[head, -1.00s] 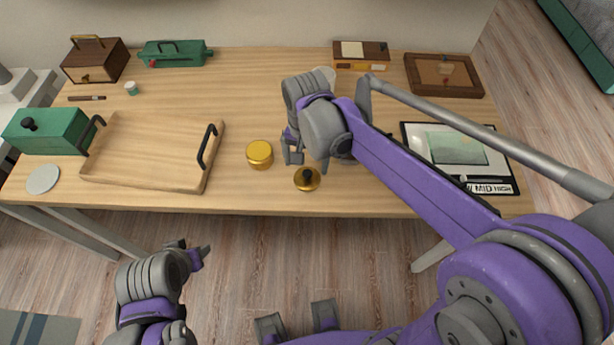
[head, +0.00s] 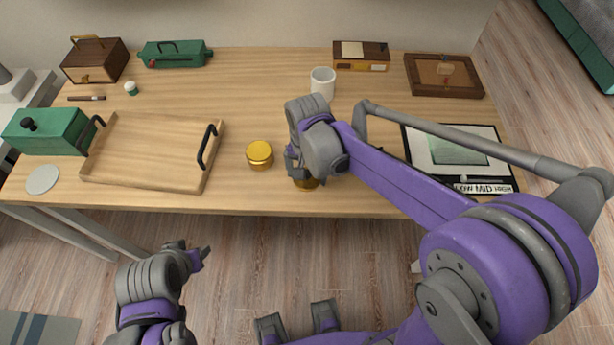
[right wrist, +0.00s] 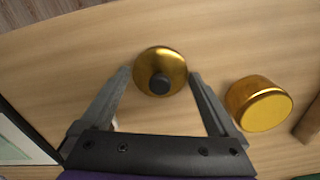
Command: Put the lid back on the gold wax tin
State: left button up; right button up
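The gold wax tin (head: 259,154) stands on the table right of the wooden tray; it also shows at the right in the right wrist view (right wrist: 259,103). The gold lid (right wrist: 160,71) with a black knob lies on the table beside the tin. In the head view the lid (head: 306,185) is mostly hidden under my right gripper (head: 297,172). In the right wrist view my right gripper (right wrist: 160,84) is open, its fingers on either side of the lid and apart from it. My left gripper (head: 203,257) is in front of the table edge, empty, with its fingers apart.
The wooden tray (head: 141,180) with black handles stands left of the tin. A white mug (head: 322,83) stands behind my right gripper. A picture board (head: 457,150) lies under my right arm. Boxes line the back edge. Table around the tin is clear.

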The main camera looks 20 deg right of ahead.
aim_at(307, 173)
jog(key=c, duration=0.9)
jog(key=shift+o, duration=0.2)
jog(key=shift+r, duration=0.1)
notch_tip(307, 173, up, 10)
jog(key=shift+f+p, duration=0.1)
jog(key=shift+p, duration=0.25)
